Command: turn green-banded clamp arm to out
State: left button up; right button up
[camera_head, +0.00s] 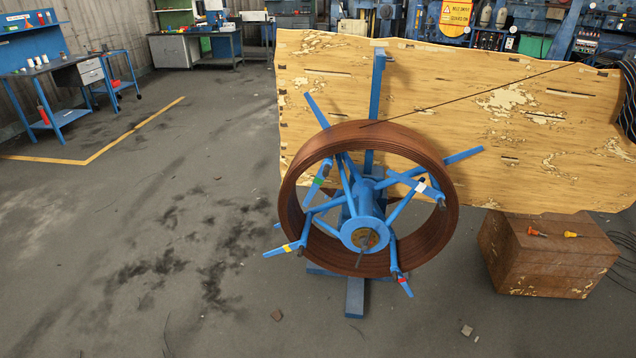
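The green-banded clamp arm (313,190) is a short blue bar at the upper left of the blue spool holder, inside the ring's opening. Its green band (319,181) shows near its middle. The bar slants from upper right to lower left and lies across the opening, not outward over the coil. The brown coil (437,160) hangs around the blue holder, whose round hub (365,234) faces me. Neither of my grippers is in view.
Other clamp arms carry white (421,187), yellow (287,247) and red (401,279) bands. A worn wooden panel (540,150) stands behind the holder. A brown block (540,265) with two small tools stands at right.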

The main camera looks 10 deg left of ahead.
aim_at(318, 180)
jog(key=i+j+z, duration=0.25)
jog(key=i, duration=0.3)
jog(key=i+j+z, duration=0.25)
jog(key=i+j, duration=0.2)
jog(key=i+j+z, duration=0.3)
jog(key=i+j, duration=0.15)
jog(key=j, duration=0.25)
jog(key=i+j+z, duration=0.25)
jog(key=i+j, duration=0.15)
jog(key=j, duration=0.25)
